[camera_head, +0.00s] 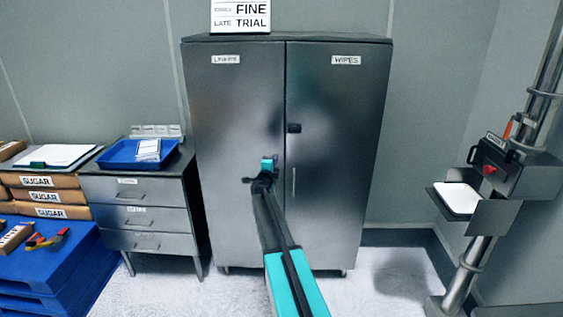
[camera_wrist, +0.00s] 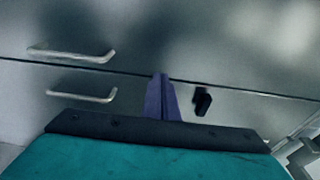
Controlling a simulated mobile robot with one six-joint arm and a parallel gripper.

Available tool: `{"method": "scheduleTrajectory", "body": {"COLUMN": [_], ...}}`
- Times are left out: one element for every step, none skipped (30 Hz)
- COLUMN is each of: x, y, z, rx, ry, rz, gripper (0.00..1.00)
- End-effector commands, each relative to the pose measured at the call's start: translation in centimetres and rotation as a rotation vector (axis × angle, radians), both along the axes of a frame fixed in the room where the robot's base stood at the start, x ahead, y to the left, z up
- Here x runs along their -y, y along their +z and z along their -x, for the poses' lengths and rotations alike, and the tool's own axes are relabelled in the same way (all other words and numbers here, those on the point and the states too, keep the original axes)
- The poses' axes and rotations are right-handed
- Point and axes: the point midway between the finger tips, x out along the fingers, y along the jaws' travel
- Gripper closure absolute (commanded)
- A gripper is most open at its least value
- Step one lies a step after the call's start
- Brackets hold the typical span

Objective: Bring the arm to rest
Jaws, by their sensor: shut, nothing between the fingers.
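My gripper (camera_wrist: 162,82) shows in the wrist view with its dark fingers together and nothing between them. In the head view my arm reaches forward from the bottom edge, and its teal end is in front of the grey two-door cabinet (camera_head: 235,90). The fingers cannot be made out there. Both cabinet doors are shut. In the wrist view the cabinet front (camera_wrist: 230,60) fills the background, with two bar handles (camera_wrist: 72,53) on the left and a small black latch (camera_wrist: 202,101) right of the fingers. I cannot tell the gap between fingers and door.
A drawer unit (camera_head: 140,217) with a blue tray (camera_head: 117,155) stands left of the cabinet. Sugar sacks (camera_head: 50,196) and a blue pallet (camera_head: 50,270) are further left. A machine on a pole (camera_head: 510,175) stands right. Floor (camera_head: 385,265) between cabinet and machine is clear.

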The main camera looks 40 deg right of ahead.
Motion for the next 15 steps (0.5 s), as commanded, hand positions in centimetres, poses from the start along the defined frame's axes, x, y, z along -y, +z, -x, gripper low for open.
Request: {"method": "scheduleTrajectory", "body": {"x": [-0.41, -0.57, -0.7, -0.78, -0.83, -0.88, -0.89, -0.9, -0.9, -0.9, -0.9, -0.91, -0.92, -0.92, -0.93], "y": [-0.04, -0.03, -0.02, -0.01, 0.0, 0.01, 0.01, 0.01, 0.01, 0.02, 0.01, 0.01, 0.01, 0.0, 0.0], "z": [-0.17, -0.23, -0.29, -0.31, -0.33, -0.35, -0.36, -0.36, -0.36, -0.36, -0.36, -0.36, -0.37, -0.36, -0.37], "rx": [0.001, 0.001, 0.001, 0.001, 0.001, 0.001, 0.001, 0.001, 0.0, 0.0, 0.0, 0.0, 0.0, 0.0, 0.0], "ry": [0.001, 0.001, 0.001, 0.0, 0.0, 0.0, 0.0, 0.0, 0.0, 0.0, 0.0, 0.0, 0.0, 0.0, 0.0], "rz": [-0.001, -0.001, -0.001, -0.001, -0.001, -0.001, -0.001, -0.001, 0.0, 0.0, 0.0, 0.0, 0.0, 0.0, 0.0], "gripper": [1.0, 1.0, 1.0, 1.0, 1.0, 1.0, 1.0, 1.0, 1.0, 1.0, 1.0, 1.0, 1.0, 1.0, 1.0]}}
